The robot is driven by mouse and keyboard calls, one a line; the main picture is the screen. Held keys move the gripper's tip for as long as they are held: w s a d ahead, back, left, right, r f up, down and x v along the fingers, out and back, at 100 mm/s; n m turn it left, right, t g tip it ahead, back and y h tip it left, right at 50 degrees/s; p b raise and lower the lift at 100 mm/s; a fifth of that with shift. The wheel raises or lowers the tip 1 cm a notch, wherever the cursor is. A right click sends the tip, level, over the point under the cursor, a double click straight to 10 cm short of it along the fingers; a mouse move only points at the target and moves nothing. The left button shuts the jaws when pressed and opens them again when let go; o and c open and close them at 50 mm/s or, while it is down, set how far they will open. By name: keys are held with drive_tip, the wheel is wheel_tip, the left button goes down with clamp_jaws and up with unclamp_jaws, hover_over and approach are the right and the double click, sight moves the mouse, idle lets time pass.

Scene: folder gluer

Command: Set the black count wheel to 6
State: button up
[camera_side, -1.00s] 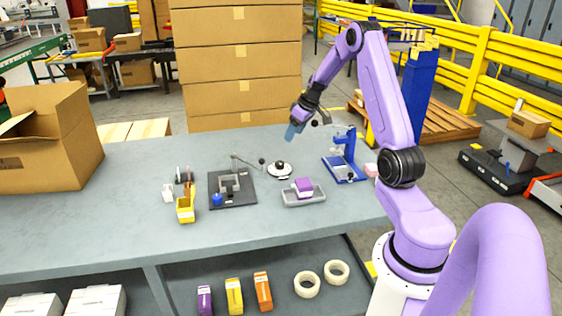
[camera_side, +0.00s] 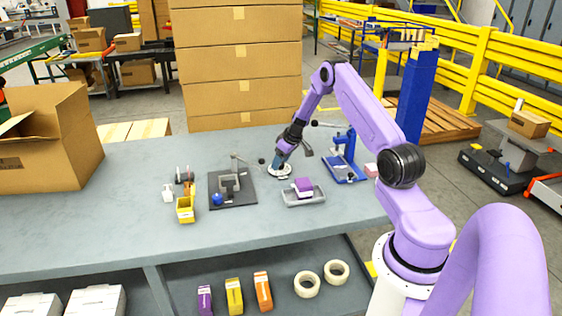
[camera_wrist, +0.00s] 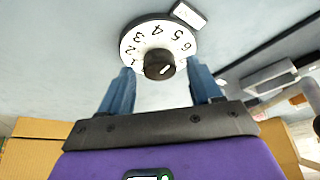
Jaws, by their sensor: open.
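The black count wheel (camera_wrist: 155,58) is a round knob at the centre of a white dial (camera_wrist: 150,31) with black digits around its edge. In the wrist view, 6, 5, 4, 3 and 2 run from the right over the top to the left. A short white mark sits on the knob's lower right; which digit it points to is unclear. My gripper (camera_wrist: 160,68) is open, with one blue finger on each side of the knob; contact is unclear. In the side view, my gripper (camera_side: 281,162) is low over the dial (camera_side: 279,172) and hides the knob.
A blue fixture (camera_side: 345,165) stands close on the right. A grey tray (camera_side: 303,198) with a purple block (camera_side: 303,185) lies in front. A dark plate (camera_side: 233,195) with a bracket and lever is on the left. A small white plate (camera_wrist: 188,14) adjoins the dial.

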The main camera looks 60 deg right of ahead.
drive_tip(key=shift+w+f, duration=0.1)
drive_tip(key=shift+f, duration=0.1)
drive_tip(key=c, duration=1)
drive_tip(key=shift+c, duration=0.2)
drive_tip(key=shift+a+m, duration=0.1)
drive_tip(key=shift+m, duration=0.2)
drive_tip(key=m+h, duration=0.1)
drive_tip(key=m, duration=0.2)
drive_tip(key=shift+a, duration=0.1)
drive_tip(key=shift+m+g+h, duration=0.4)
drive_tip(key=shift+m+h, duration=0.3)
drive_tip(key=shift+m, duration=1.1)
